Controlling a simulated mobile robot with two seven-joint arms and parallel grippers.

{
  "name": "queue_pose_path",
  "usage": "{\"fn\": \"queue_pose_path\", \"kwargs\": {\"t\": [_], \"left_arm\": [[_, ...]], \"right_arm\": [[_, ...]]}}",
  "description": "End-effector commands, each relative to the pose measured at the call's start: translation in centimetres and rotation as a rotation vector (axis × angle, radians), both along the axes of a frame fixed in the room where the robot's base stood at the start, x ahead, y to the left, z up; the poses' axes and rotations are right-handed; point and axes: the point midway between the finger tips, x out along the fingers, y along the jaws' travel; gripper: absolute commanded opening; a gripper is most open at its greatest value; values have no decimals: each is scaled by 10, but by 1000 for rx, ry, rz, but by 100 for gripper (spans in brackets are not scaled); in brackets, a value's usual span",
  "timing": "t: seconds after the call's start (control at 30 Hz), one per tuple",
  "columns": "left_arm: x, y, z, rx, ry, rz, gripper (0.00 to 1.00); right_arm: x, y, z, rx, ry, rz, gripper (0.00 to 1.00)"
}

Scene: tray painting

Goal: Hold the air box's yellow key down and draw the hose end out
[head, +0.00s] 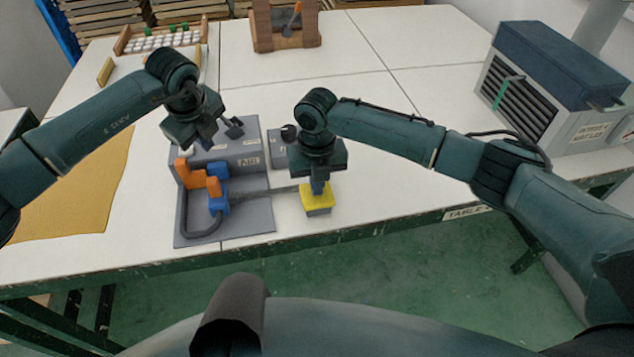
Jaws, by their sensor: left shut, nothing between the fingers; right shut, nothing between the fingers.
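The grey air box (248,158) stands on the table with a flat grey base (258,217) in front. The yellow key (318,198) is on a small grey block to its right. My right gripper (318,187) is shut and points down onto the key; it appears to touch it, but how far the key is pressed cannot be told. Orange and blue fittings (216,202) sit at the box's front left, with a dark hose (201,234) curving from them; which part is the hose end is unclear. My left gripper (207,143) is shut and empty, above the box's left part.
A yellow-brown mat (85,192) lies at the left. A grey and blue louvred unit (540,90) stands at the right. A wooden stand (285,28) and a rack (160,40) are at the back. The middle back of the table is clear.

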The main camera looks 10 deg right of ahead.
Motion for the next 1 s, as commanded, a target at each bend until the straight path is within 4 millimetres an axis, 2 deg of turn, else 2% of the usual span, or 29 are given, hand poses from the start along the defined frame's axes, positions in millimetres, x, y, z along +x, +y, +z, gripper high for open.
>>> {"fn": "queue_pose_path", "kwargs": {"t": [0.73,1.0], "left_arm": [[0,0,83,0,0,0,0],[0,0,85,0,0,0,0]], "right_arm": [[0,0,86,0,0,1,0],[0,0,89,0,1,1,0]]}}
